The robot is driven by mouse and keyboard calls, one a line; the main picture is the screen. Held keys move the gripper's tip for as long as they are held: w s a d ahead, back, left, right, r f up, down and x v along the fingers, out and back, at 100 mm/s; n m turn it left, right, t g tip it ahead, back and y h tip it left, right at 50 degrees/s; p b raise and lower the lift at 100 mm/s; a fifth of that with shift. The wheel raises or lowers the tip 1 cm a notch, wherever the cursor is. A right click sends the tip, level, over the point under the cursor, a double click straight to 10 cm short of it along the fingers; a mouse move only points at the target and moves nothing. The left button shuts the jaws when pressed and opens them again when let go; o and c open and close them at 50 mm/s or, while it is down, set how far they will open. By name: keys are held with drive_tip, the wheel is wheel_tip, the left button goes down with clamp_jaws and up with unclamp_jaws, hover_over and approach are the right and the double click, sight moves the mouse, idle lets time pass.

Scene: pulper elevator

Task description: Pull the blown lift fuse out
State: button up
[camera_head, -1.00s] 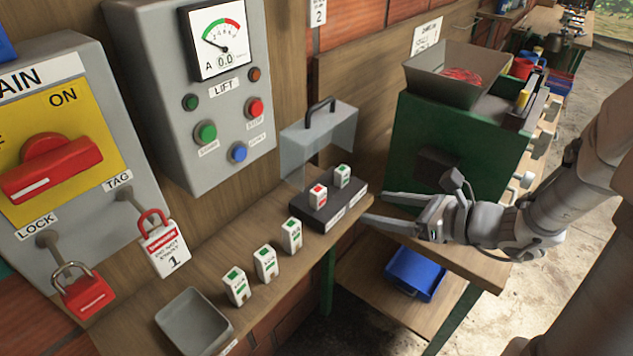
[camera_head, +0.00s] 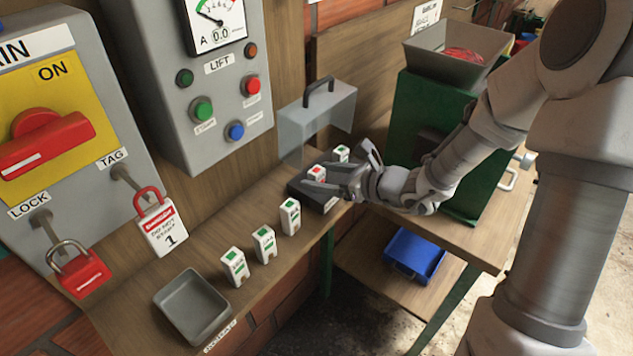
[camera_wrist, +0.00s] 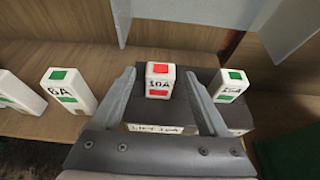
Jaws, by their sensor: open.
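A white fuse with red marks, labelled 10A (camera_wrist: 158,82), stands upright in the dark fuse base (camera_wrist: 190,113). In the head view the red-marked fuse (camera_head: 317,173) shows partly behind my gripper's fingers. A second fuse with green marks (camera_wrist: 231,85) stands in the same base to its right; it also shows in the head view (camera_head: 341,154). My gripper (camera_wrist: 160,90) is open, with one finger on each side of the red-marked fuse and gaps visible on both sides. In the head view my gripper (camera_head: 335,180) is over the base's front.
Several spare green-marked fuses (camera_head: 264,244) stand along the shelf, left of the base. A grey tray (camera_head: 192,306) sits at the shelf's near end. A clear cover with a black handle (camera_head: 318,112) stands behind the base. The green machine (camera_head: 425,130) is to the right.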

drive_tip(key=shift+x, duration=1)
clamp_jaws()
